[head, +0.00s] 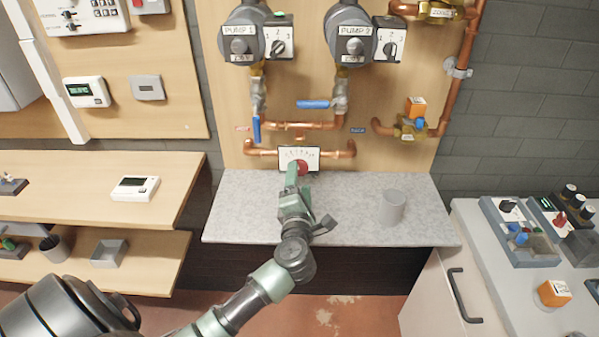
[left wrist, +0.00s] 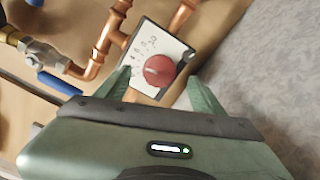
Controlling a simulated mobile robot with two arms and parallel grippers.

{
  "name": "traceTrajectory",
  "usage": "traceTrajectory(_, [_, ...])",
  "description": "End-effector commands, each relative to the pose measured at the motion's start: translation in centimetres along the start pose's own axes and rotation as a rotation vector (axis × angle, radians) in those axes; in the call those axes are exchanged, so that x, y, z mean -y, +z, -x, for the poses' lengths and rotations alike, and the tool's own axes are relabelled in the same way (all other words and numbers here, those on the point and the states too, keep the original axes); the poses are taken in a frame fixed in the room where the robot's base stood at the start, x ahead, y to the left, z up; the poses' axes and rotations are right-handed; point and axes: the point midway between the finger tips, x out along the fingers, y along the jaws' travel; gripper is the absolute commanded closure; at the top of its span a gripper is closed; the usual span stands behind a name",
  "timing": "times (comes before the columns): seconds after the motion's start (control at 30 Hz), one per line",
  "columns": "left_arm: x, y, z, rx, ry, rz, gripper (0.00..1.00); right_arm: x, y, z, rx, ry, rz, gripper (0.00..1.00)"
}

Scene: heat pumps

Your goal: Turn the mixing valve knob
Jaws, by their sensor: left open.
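The mixing valve has a red knob (head: 301,167) on a white scale plate (head: 312,154), low on the wooden panel between copper pipes. In the left wrist view the red knob (left wrist: 159,70) and its numbered plate (left wrist: 148,47) show clearly. My left gripper (head: 297,172) is at the knob, partly covering it in the head view. In the left wrist view its two green fingers (left wrist: 162,92) are open, one on each side of the knob. I cannot tell if they touch it. My right gripper is not in view.
Pump 1 (head: 243,45) and pump 2 (head: 353,45) hang above. A blue-handled valve (head: 257,128) is at upper left of the knob. A parts bench (head: 480,270) stands at right.

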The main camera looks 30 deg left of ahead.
Motion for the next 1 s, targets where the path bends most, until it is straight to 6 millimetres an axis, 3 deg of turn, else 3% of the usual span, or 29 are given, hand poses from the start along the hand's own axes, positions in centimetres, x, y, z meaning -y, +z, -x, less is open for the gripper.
traceTrajectory(0.2, [-0.1,0.0,-3.0,0.001,0.002,-0.001,0.32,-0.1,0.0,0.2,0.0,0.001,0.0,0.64])
traceTrajectory(0.57, [0.0,0.0,-3.8,0.001,0.001,-0.001,0.32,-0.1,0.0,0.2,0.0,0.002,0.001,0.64])
traceTrajectory(0.6, [0.0,0.0,-3.8,0.001,0.001,-0.001,0.35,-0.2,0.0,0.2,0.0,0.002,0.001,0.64])
traceTrajectory(0.8, [0.0,0.0,-3.8,0.001,0.001,-0.001,0.9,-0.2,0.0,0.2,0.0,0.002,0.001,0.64])
traceTrajectory(0.83, [0.0,0.0,-3.8,0.001,0.001,-0.001,0.94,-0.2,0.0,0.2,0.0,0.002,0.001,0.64])
traceTrajectory(1.0, [-0.1,0.0,-3.8,0.0,0.0,-0.013,0.94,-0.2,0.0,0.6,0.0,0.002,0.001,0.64])
